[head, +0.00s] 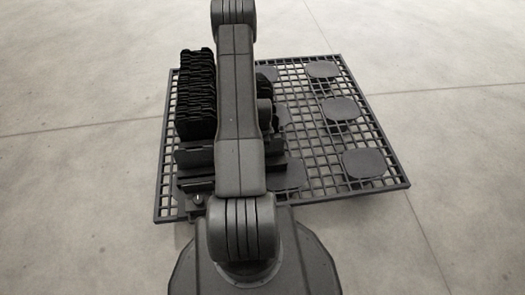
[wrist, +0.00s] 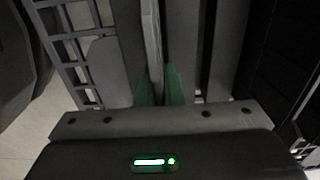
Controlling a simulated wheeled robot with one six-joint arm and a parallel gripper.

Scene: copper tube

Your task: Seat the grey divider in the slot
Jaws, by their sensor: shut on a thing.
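The grey divider (wrist: 153,45) is a thin, light grey plate seen edge-on in the wrist view. My gripper (wrist: 158,88), with green fingertips on either side of the plate, is shut on it. Dark parallel walls with gaps between them (wrist: 228,50) lie to the right of the divider. I cannot tell which gap is the slot, or whether the divider's far edge touches anything. In the head view my arm hides the gripper and the divider.
A dark grid platform (head: 397,180) lies below. A row of black ribbed parts (head: 196,95) stands at its left, with dark bars (head: 195,157) in front. Flat rounded pads (head: 363,163) sit on the right side. Pale floor surrounds it.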

